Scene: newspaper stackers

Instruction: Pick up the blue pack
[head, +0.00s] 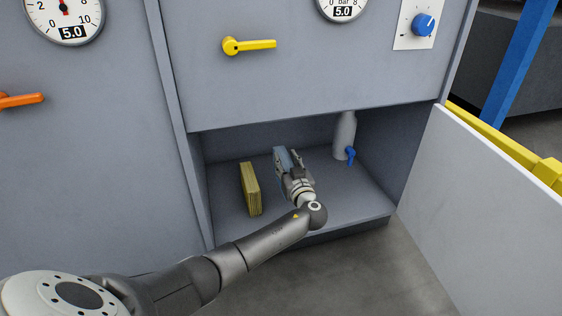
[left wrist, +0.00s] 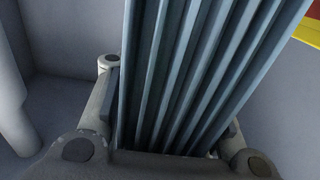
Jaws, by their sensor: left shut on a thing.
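The blue pack (head: 280,157) is a grey-blue block inside the open lower cabinet compartment. In the left wrist view the pack (left wrist: 195,70) fills the middle and shows long parallel ridges. My left gripper (head: 290,170) reaches into the compartment and is shut on the pack, with a finger on each side of it. In the left wrist view the gripper (left wrist: 170,125) hides the pack's near end. I cannot tell whether the pack touches the shelf. My right gripper is not in view.
A yellow pack (head: 250,189) stands upright on the compartment floor (head: 350,207), left of my gripper. A grey bottle (head: 345,133) with a blue valve (head: 351,154) stands at the back right. The open white door (head: 490,200) is on the right. The compartment's upper edge is above my gripper.

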